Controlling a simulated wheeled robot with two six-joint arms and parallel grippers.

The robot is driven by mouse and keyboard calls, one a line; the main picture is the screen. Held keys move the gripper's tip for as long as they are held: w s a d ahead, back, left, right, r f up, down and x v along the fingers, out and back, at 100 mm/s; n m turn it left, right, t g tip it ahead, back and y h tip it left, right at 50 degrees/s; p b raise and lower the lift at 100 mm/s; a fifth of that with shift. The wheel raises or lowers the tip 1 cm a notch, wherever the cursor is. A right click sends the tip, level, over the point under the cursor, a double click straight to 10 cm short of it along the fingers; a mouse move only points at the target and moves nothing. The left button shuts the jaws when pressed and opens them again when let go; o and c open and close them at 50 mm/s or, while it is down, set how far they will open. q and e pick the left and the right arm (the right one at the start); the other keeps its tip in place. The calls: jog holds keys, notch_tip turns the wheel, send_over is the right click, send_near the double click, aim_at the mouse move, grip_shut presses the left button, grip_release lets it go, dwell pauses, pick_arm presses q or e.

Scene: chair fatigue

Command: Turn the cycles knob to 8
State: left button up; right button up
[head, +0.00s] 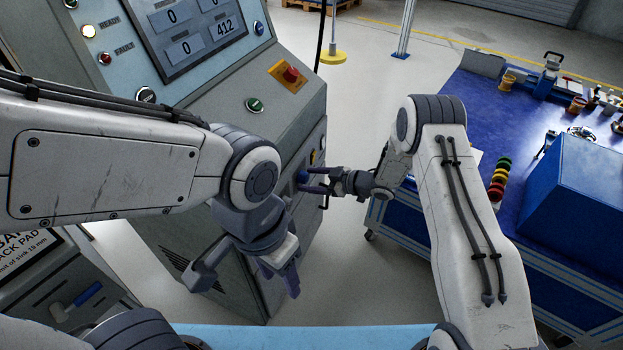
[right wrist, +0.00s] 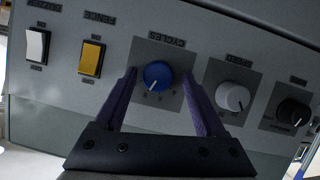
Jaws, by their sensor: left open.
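The blue cycles knob (right wrist: 158,75) sits on the machine's front panel under an upside-down CYCLES label in the right wrist view. My right gripper (right wrist: 159,72) is open, with one purple finger on each side of the knob and a gap to each. In the head view my right gripper (head: 312,180) reaches the panel at the blue knob (head: 302,176). My left gripper (head: 287,278) is open and empty, hanging low in front of the machine.
A white speed knob (right wrist: 233,96) and a black knob (right wrist: 293,112) are right of the cycles knob. A yellow fence switch (right wrist: 91,59) and a white switch (right wrist: 37,46) are left. A red emergency button (head: 290,74) is above. A blue workbench (head: 480,110) stands right.

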jog(key=shift+r, duration=0.1)
jog(key=shift+d+r, duration=0.1)
jog(key=shift+d, duration=0.2)
jog(key=p+v, duration=0.1)
jog(key=v, duration=0.8)
jog(key=shift+s+d+r, duration=0.15)
jog(key=shift+s+d, duration=0.1)
jog(key=shift+s, duration=0.05)
